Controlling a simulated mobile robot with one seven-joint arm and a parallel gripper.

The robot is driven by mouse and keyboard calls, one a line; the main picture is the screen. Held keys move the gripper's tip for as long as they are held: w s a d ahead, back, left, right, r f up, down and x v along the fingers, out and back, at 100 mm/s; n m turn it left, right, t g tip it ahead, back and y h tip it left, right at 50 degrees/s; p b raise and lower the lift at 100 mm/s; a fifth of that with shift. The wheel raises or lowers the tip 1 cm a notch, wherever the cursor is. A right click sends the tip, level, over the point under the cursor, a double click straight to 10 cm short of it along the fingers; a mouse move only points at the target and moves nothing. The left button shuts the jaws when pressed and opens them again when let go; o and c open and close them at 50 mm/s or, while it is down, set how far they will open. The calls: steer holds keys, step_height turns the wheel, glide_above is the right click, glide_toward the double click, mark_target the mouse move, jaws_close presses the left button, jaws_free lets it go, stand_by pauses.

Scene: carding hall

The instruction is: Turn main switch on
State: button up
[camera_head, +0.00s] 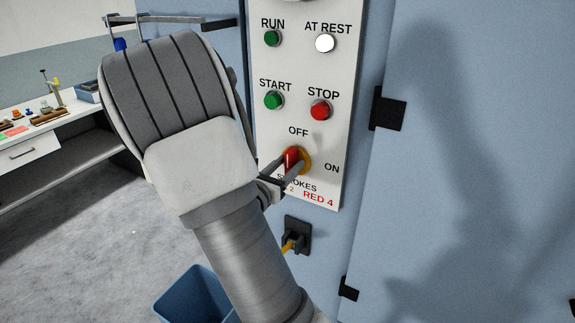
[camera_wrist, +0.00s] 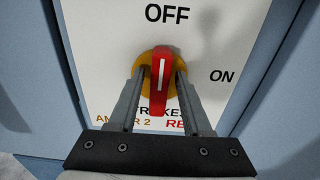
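The main switch is a red handle (camera_head: 291,157) on a round yellow base (camera_head: 307,161), low on the white control panel. In the wrist view the red handle (camera_wrist: 161,82) stands upright, its white line toward the OFF label (camera_wrist: 167,13); the ON label (camera_wrist: 222,76) is to its right. My gripper (camera_wrist: 163,75) has one finger on each side of the handle, with slim gaps showing beside it. Whether the fingertips touch it cannot be made out. In the head view my gripper (camera_head: 289,168) is partly hidden behind my wrist.
Above the switch are a green START button (camera_head: 273,100), a red STOP button (camera_head: 320,109), a green RUN lamp (camera_head: 272,38) and a white AT REST lamp (camera_head: 325,43). A blue bin (camera_head: 190,298) stands below. A workbench (camera_head: 40,135) is at the left.

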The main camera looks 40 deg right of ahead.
jaws_close()
steer(key=shift+b, duration=0.3)
steer(key=m+b, duration=0.1)
steer(key=b, duration=0.1)
steer(key=m+b, duration=0.2)
steer(key=b, duration=0.1)
steer(key=shift+s+f, duration=0.15)
steer(key=shift+f, duration=0.2)
steer(key=m+b, duration=0.2)
steer(key=b, duration=0.1)
steer(key=m+b, duration=0.1)
steer(key=b, duration=0.2)
steer(key=m+b, duration=0.2)
steer(key=b, duration=0.1)
steer(key=shift+s+d+f+m, duration=0.15)
steer(key=shift+s+f+m, duration=0.05)
steer(key=shift+s+m, duration=0.1)
steer(key=m+b, duration=0.9)
steer(key=b, duration=0.9)
steer(key=shift+s+f, duration=0.1)
steer(key=shift+f, duration=0.05)
steer(key=shift+m+b, duration=0.3)
steer(key=shift+b, duration=0.05)
